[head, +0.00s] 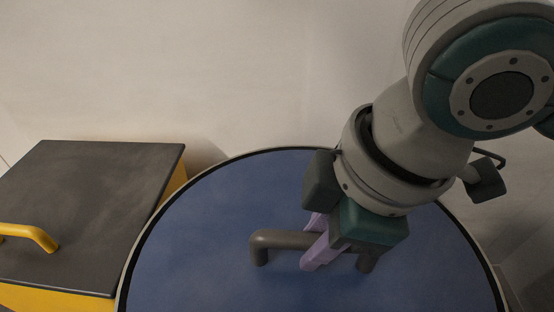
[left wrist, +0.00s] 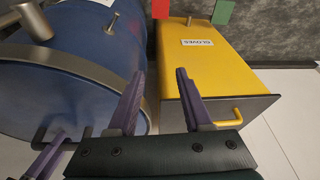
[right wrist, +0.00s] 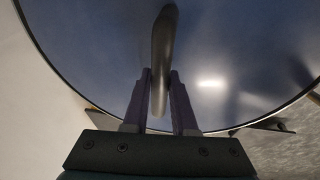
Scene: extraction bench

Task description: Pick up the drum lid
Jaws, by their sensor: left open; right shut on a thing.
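The drum lid (head: 200,240) is a large round blue disc with a dark rim and a grey bar handle (head: 280,239). My right gripper (head: 312,242) reaches down from the upper right and is shut on the handle. In the right wrist view the handle (right wrist: 164,45) runs between the two purple fingers (right wrist: 160,85). The fingers hide part of it. My left gripper (left wrist: 160,76) is open and empty, in front of the drum (left wrist: 75,75) and a yellow box. It is outside the head view. I cannot tell whether the lid is raised off the drum.
The yellow box (left wrist: 205,70), labelled for gloves, stands beside the drum. In the head view its dark panel (head: 90,200) and yellow handle (head: 35,236) are at the left. A pale wall (head: 200,70) is behind. Pale floor (left wrist: 265,145) shows beside the box.

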